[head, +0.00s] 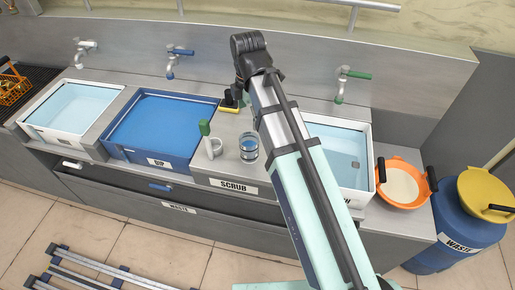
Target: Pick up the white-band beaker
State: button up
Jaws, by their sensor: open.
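A small clear beaker (249,149) stands upright on the grey ledge between the blue basin and the right-hand white basin, above the SCRUB label. It has a pale rim and bluish sides; I cannot make out its band clearly. My arm reaches up from the lower right, passing just right of the beaker. My gripper (243,91), at the dark far end of the arm, is open, above and behind the beaker and apart from it. Its fingers are small and partly hidden by the arm.
A white holder (214,148) with a green-handled brush (205,129) stands close left of the beaker. A yellow-and-black scrubber (229,106) lies behind. The blue DIP basin (113,148) is left; a white basin (362,177) and orange bowl (382,192) are right.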

aim_at(249, 149)
jog(key=shift+a+f+p, duration=0.15)
jog(key=shift+f+p, duration=0.6)
jog(key=shift+f, duration=3.25)
jog(key=shift+a+f+p, duration=0.1)
jog(key=shift+f+p, duration=0.65)
jog(key=shift+f, duration=3.25)
jog(key=shift+c, duration=0.4)
jog(key=c, duration=1.1)
jog(key=shift+c, duration=0.2)
